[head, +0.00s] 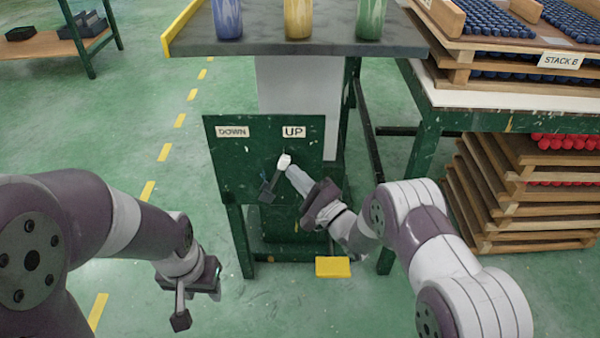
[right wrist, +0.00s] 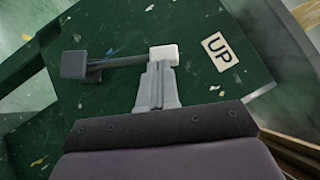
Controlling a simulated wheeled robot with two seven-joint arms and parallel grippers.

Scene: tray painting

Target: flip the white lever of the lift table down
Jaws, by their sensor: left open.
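The lever's white end (head: 284,161) is on the dark green panel (head: 228,165) of the lift table. Its grey arm slants up from the pivot block (head: 267,190) toward the UP label (head: 293,132). In the right wrist view, the white end (right wrist: 164,55) is right at the fingertips. My right gripper (head: 291,170) has its fingers together against or just beside the white end; the fingers (right wrist: 157,72) do not visibly straddle it, and exact contact is unclear. My left gripper (head: 199,305) is open and empty, low to the left of the panel.
The DOWN label (head: 233,132) is left of UP. The grey tabletop (head: 330,47) above holds blue, yellow and green-patterned cylinders. A green bench with stacked wooden trays (head: 510,200) stands right. A yellow block (head: 333,267) is at the base. Floor left is open.

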